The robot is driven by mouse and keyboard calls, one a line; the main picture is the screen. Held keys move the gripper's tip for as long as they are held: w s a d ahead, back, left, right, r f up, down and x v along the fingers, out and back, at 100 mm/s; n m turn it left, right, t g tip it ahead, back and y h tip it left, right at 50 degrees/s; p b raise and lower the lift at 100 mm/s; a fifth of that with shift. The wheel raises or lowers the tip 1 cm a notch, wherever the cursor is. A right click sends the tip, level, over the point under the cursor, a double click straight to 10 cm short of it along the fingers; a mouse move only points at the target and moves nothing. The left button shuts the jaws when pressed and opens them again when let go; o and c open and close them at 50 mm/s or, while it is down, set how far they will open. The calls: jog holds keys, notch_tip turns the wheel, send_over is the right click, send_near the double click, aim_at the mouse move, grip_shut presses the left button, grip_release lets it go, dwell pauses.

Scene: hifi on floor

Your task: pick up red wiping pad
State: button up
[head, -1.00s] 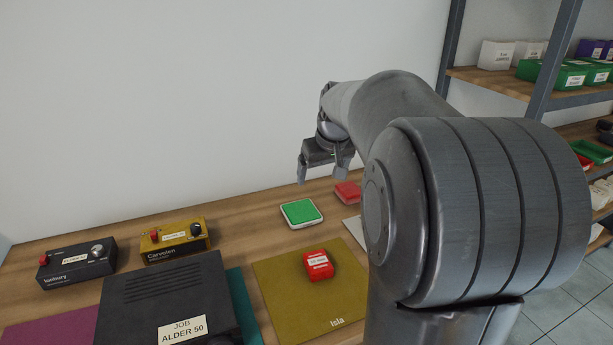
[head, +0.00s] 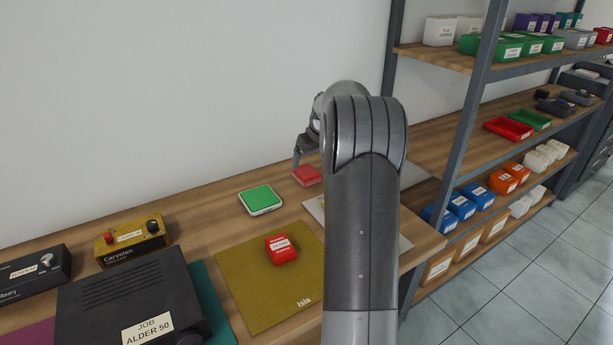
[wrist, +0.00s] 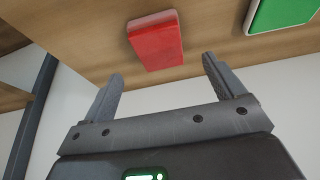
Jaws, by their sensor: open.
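The red wiping pad (head: 307,175) lies on the wooden bench toward the back, right of the green-topped pad. In the wrist view the red pad (wrist: 156,40) is beyond the open fingers, roughly between their directions and apart from both tips. My gripper (wrist: 160,72) is open and empty. In the head view my gripper (head: 303,158) shows near the red pad, partly hidden behind my arm. A smaller red labelled block (head: 281,249) sits on the olive mat nearer the front.
The green-topped pad (head: 259,199) lies left of the red pad; it also shows in the wrist view (wrist: 282,12). The olive mat (head: 245,300), a black box (head: 130,310) and a yellow control box (head: 132,242) fill the left. Shelving (head: 470,120) stands at the right, a wall behind.

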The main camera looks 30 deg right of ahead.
aim_at(307, 171)
jog(key=x, duration=0.6)
jog(key=shift+f, duration=0.4)
jog(key=shift+c, duration=0.5)
jog(key=c, duration=1)
jog(key=shift+r, duration=0.15)
